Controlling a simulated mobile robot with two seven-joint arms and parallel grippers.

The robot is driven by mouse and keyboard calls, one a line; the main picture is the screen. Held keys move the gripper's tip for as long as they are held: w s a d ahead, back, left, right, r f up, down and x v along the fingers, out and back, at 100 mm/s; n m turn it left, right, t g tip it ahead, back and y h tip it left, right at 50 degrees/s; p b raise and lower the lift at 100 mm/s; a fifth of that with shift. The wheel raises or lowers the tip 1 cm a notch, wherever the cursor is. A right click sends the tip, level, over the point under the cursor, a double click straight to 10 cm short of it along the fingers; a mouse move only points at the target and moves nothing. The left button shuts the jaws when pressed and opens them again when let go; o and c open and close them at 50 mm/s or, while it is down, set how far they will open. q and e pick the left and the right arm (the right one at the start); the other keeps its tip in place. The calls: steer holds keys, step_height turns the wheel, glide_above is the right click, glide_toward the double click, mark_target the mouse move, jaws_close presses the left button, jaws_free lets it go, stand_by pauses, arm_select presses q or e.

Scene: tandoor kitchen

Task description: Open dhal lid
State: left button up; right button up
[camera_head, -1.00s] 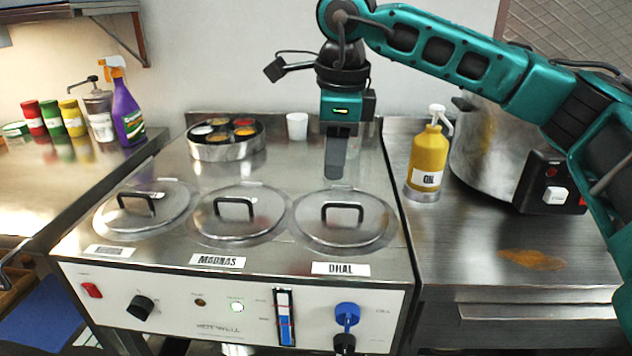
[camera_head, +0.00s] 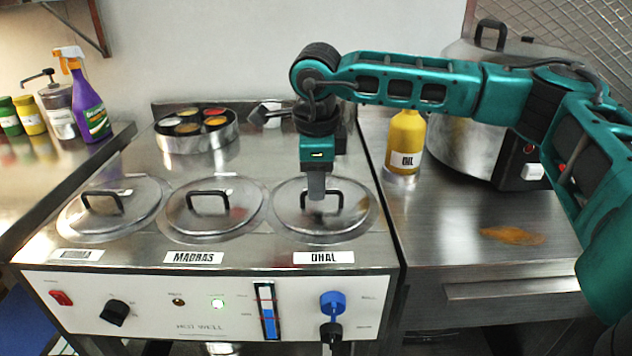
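The dhal lid (camera_head: 345,218) is a round steel lid with a black handle (camera_head: 336,198). It lies on the rightmost well of the steel warmer, above the DHAL label (camera_head: 324,258). My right gripper (camera_head: 316,192) points down over the lid, with its fingers right at the handle and covering part of it. I cannot tell whether the fingers touch the handle, or whether they are parted. My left gripper is out of the picture.
The Madras lid (camera_head: 212,218) and another lid (camera_head: 110,215) lie to the left. A spice tin (camera_head: 196,140) stands behind them. A yellow oil bottle (camera_head: 406,142) and a large steel cooker (camera_head: 462,130) stand on the right counter. A purple spray bottle (camera_head: 88,105) is at left.

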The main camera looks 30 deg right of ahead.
steer(key=shift+f, duration=0.4)
steer(key=shift+c, duration=0.2)
jaws_close()
stand_by(1.0)
